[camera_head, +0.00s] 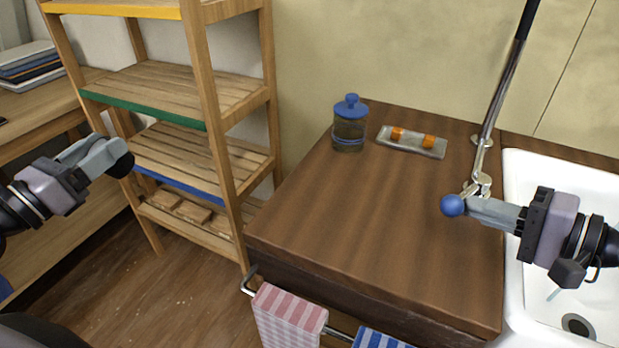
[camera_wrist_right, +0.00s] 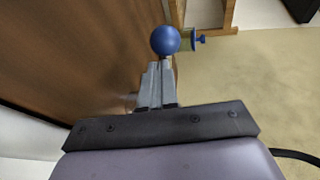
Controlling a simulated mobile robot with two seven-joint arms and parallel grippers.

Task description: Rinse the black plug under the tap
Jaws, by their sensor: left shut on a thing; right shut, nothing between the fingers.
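The black plug (camera_head: 121,160) is a dark rounded piece at the fingertips of my left gripper (camera_head: 110,152), which is shut on it in the air before the wooden shelf, far from the sink. The tap (camera_head: 491,112), a tall chrome and black spout, stands at the back edge of the white sink (camera_head: 512,190); its upper end is out of view. My right gripper (camera_head: 478,208) is shut and empty, its tips at a blue ball knob (camera_head: 452,205) near the tap's base. The knob shows beyond the fingertips in the right wrist view (camera_wrist_right: 166,40); I cannot tell whether they touch.
A blue-lidded jar (camera_head: 350,130) and a tray with orange items (camera_head: 412,141) stand at the back of the brown countertop (camera_head: 370,220). Its middle is clear. Towels (camera_head: 290,318) hang on a front rail. The sink has a drain (camera_head: 578,325).

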